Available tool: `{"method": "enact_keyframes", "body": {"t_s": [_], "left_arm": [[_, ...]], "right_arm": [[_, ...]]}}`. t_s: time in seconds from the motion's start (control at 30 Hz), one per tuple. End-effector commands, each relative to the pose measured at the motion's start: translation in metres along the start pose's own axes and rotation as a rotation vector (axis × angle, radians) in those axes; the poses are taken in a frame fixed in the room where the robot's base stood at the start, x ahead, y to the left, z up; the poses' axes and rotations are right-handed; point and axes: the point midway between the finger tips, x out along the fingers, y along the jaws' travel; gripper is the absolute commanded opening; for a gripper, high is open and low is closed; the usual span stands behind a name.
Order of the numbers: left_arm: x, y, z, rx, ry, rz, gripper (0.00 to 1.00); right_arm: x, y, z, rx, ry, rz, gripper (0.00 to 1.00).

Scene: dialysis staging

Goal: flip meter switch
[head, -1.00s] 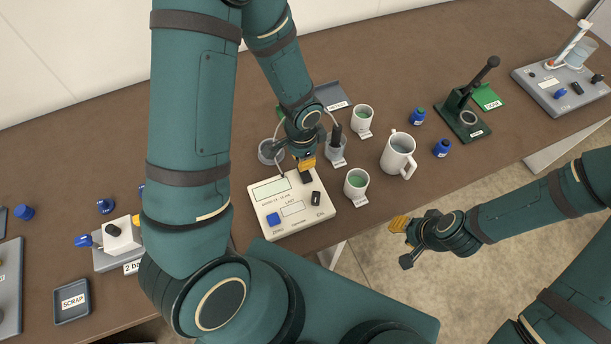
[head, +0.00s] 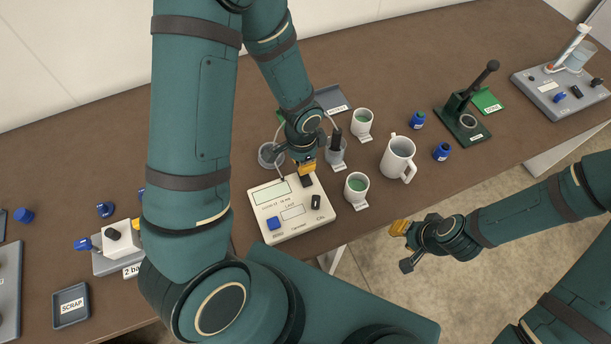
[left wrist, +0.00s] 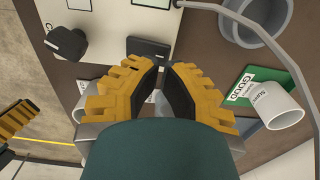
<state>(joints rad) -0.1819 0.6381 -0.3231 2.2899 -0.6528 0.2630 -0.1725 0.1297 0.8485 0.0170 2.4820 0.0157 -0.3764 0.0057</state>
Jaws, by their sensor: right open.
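The meter (head: 262,212) is a cream box with a display, a blue button (head: 273,223) and two black controls on its top. One black control (head: 306,181), a block-shaped switch, is at its far right edge; the other (head: 316,202) is a knob nearer its right corner. My left gripper (head: 307,168) is just behind the block-shaped switch. In the left wrist view its yellow fingertips (left wrist: 163,64) meet, with nothing seen between them, close to that switch (left wrist: 148,47); contact cannot be told. My right gripper (head: 401,246) is open and empty, beyond the table's front edge.
Cups (head: 356,187) and a white mug (head: 398,158) stand right of the meter. A probe holder (head: 336,152) and a grey pot (head: 270,154) flank my left gripper, with a cable nearby. A scrap tray (head: 71,305) lies at the left.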

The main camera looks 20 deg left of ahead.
Motion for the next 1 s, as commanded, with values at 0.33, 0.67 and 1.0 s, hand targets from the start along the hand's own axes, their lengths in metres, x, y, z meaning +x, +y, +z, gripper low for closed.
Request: {"method": "enact_keyframes", "body": {"t_s": [0.33, 0.67, 1.0], "left_arm": [[0.0000, 0.0000, 0.0000, 0.000, 0.000, 0.000, 0.00], [0.0035, 0.0000, 0.0000, 0.000, 0.000, 0.000, 0.00], [0.0081, 0.0000, 0.0000, 0.000, 0.000, 0.000, 0.00]], "right_arm": [[0.0000, 0.0000, 0.0000, 0.000, 0.000, 0.000, 0.34], [0.0031, 0.0012, 0.0004, 0.000, 0.000, 0.000, 0.34], [0.0072, 0.0027, 0.0010, 0.000, 0.000, 0.000, 0.34]]}}
